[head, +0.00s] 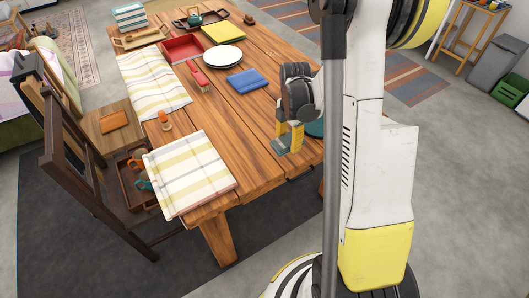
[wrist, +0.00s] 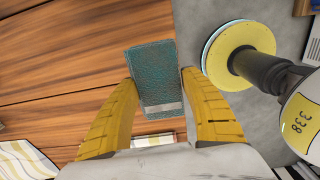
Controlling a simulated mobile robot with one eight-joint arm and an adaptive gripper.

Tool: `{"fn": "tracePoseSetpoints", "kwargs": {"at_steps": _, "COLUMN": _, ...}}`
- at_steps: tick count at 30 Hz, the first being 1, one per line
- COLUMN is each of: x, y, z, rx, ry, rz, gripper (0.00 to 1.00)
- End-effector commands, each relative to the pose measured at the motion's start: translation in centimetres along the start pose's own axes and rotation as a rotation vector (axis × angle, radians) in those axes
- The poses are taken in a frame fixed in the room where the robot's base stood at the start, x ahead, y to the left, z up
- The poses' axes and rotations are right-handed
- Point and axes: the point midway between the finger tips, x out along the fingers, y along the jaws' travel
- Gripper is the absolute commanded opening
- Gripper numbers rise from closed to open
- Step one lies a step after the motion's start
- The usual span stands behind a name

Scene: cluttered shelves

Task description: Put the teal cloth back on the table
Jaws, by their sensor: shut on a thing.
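The teal cloth (wrist: 157,72) shows in the wrist view as a flat, folded rectangle with a pale grey strip near its lower end. It lies between the two yellow fingers of my gripper (wrist: 157,84), which are shut on it. In the head view my gripper (head: 288,141) points down over the right front part of the wooden table (head: 222,187). A teal patch (head: 315,128) shows just right of the gripper, partly hidden by my arm; I cannot tell what it is. Whether the cloth touches the tabletop is unclear.
Striped cloths (head: 190,172) and (head: 155,82) lie along the table's left side. A blue cloth (head: 247,80), white plates (head: 222,56), a red tray (head: 182,48) and a yellow cloth (head: 223,32) lie farther back. A wooden chair (head: 88,165) stands left. Bare wood lies left of my gripper.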

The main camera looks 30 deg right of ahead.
Motion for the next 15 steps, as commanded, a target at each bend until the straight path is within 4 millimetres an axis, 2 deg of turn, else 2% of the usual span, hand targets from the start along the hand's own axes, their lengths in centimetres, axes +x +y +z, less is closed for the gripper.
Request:
{"fn": "tracePoseSetpoints", "kwargs": {"at_steps": 1, "x": 1.3, "y": 1.2, "z": -0.8, "rx": -0.005, "ry": 0.0, "rz": 0.0, "gripper": 0.2}}
{"fn": "tracePoseSetpoints", "kwargs": {"at_steps": 6, "x": 3.4, "y": 4.2, "z": -2.8, "rx": -0.003, "ry": 0.0, "rz": 0.0, "gripper": 0.2}}
{"fn": "tracePoseSetpoints", "kwargs": {"at_steps": 10, "x": 4.0, "y": 5.4, "z": -3.5, "rx": -0.001, "ry": 0.0, "rz": 0.0, "gripper": 0.2}}
{"fn": "tracePoseSetpoints", "kwargs": {"at_steps": 15, "x": 5.0, "y": 5.7, "z": -3.7, "rx": 0.001, "ry": 0.0, "rz": 0.0, "gripper": 0.2}}
